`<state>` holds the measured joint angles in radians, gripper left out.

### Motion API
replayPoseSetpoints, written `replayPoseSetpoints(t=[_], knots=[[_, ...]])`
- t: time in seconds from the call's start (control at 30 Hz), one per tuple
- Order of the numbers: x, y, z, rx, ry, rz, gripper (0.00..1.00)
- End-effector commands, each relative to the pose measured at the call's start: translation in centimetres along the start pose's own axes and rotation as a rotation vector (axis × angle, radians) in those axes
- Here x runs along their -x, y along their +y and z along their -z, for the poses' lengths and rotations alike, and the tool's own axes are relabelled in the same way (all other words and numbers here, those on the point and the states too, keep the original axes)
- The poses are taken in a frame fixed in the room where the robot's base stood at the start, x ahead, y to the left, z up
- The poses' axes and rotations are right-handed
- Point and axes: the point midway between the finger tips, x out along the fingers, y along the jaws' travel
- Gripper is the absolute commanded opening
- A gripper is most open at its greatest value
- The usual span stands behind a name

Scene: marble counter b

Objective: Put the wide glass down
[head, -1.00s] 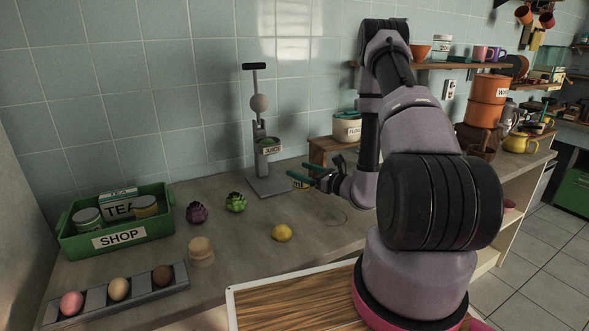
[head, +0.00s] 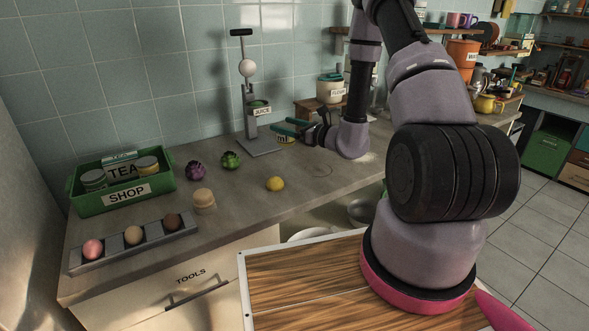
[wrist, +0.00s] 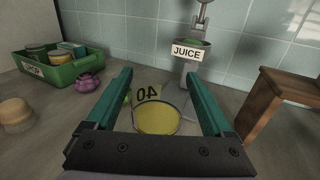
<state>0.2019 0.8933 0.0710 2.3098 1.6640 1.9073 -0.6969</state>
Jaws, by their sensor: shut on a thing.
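My gripper (head: 284,126) reaches toward the juice stand (head: 254,106) at the back of the counter. In the wrist view its two green fingers (wrist: 158,76) stand on either side of the wide glass (wrist: 158,118) and are shut on it. The glass is clear and round, with yellow contents and a tag reading 40, which appears reversed. In the head view only a small yellowish part of the glass (head: 286,139) shows below the fingers. The glass is close in front of the juice stand. I cannot tell whether its base touches the counter.
A green SHOP crate (head: 122,193) stands farther left. A faint ring (head: 318,170) marks clear counter (head: 300,195). A wooden stool-like stand (wrist: 276,92) is at right.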

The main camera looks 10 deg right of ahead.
Motion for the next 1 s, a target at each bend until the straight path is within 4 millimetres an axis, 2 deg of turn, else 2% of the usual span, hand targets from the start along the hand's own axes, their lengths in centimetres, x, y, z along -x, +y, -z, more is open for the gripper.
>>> replayPoseSetpoints(t=[0.2,0.37,0.6,0.7,1.0], knots=[[-0.1,0.0,3.8,-0.004,0.001,0.001,0.17],[-0.1,0.0,5.1,-0.003,0.0,0.001,0.17],[-0.1,0.0,8.4,-0.003,0.0,0.001,0.17],[-0.1,0.0,9.0,-0.003,0.0,0.001,0.17],[-0.1,0.0,9.2,-0.002,-0.001,0.001,0.17]])
